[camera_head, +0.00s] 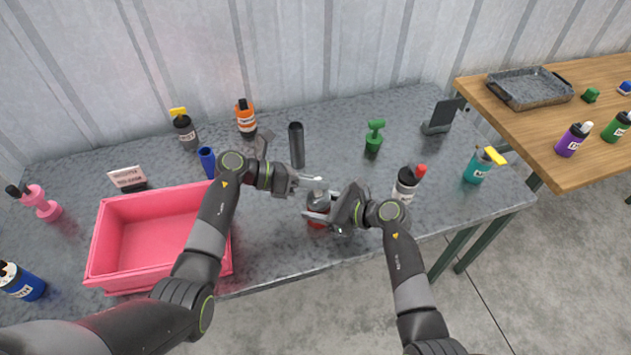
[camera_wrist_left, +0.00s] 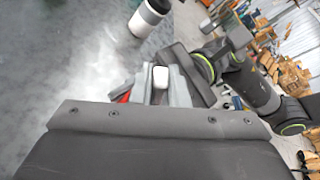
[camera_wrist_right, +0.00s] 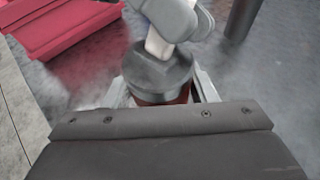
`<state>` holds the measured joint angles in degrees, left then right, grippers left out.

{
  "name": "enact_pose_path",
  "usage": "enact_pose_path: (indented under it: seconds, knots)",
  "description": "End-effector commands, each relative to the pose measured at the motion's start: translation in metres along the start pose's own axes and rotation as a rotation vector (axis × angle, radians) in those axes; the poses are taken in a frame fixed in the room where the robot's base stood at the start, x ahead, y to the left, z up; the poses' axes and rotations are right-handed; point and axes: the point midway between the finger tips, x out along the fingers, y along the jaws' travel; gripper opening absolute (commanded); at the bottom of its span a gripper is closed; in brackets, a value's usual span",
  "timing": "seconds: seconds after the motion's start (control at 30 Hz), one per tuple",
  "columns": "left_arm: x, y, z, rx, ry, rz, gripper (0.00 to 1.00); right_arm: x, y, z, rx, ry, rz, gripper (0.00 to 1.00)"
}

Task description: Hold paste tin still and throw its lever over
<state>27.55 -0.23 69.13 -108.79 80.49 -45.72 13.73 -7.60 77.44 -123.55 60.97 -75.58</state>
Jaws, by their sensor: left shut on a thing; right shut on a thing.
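The paste tin (camera_head: 317,207) is a red tin with a dark grey lid, standing on the grey table near its front edge. Its pale lever (camera_wrist_right: 157,46) rises from the lid in the right wrist view and leans slightly. My right gripper (camera_head: 322,216) is shut around the tin's body, with a finger on each side of the lid (camera_wrist_right: 158,72) in the right wrist view. My left gripper (camera_head: 312,182) is shut on the lever above the tin. The lever's white end shows between its fingers in the left wrist view (camera_wrist_left: 160,77). Much of the tin is hidden by the grippers.
A pink crate (camera_head: 112,240) stands to the left. A dark cylinder (camera_head: 296,145), a green spray bottle (camera_head: 374,137) and an orange bottle (camera_head: 246,118) stand behind. A wooden table (camera_head: 545,125) is at right.

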Motion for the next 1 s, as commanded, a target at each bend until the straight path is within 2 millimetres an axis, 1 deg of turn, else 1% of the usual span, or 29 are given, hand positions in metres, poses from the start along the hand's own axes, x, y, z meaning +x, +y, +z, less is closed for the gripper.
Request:
enact_pose_path:
  seconds: [0.37, 0.4, 0.43, 0.47, 0.73, 0.87, 0.97, 1.0]
  knots:
    - [0.000, 0.001, 0.000, -0.004, 0.000, 0.003, 0.00, 0.000, 0.001, 0.001, -0.001, -0.002, 0.002, 0.26]
    - [0.000, 0.001, 0.000, -0.004, 0.000, 0.003, 0.18, 0.000, 0.001, 0.001, -0.001, -0.002, 0.002, 0.26]
    - [0.000, 0.001, 0.000, -0.004, 0.000, 0.003, 0.22, 0.000, 0.001, 0.001, -0.001, -0.002, 0.002, 0.26]
    - [0.000, 0.001, 0.000, -0.004, 0.000, 0.003, 0.24, 0.000, 0.001, 0.001, -0.001, -0.002, 0.002, 0.26]
    - [-0.001, 0.001, 0.000, -0.003, 0.000, 0.002, 0.24, 0.000, 0.000, 0.000, -0.001, -0.001, 0.001, 0.26]
    - [-0.012, 0.002, 0.000, -0.002, 0.000, 0.005, 0.24, 0.000, 0.000, 0.000, -0.001, -0.001, 0.001, 0.26]
    - [-0.030, 0.002, -0.001, -0.002, 0.002, 0.005, 0.24, 0.000, 0.000, 0.000, -0.001, -0.001, 0.000, 0.26]
    - [-0.039, 0.002, -0.001, -0.002, 0.002, 0.007, 0.24, 0.000, 0.000, 0.000, -0.001, -0.001, 0.000, 0.26]
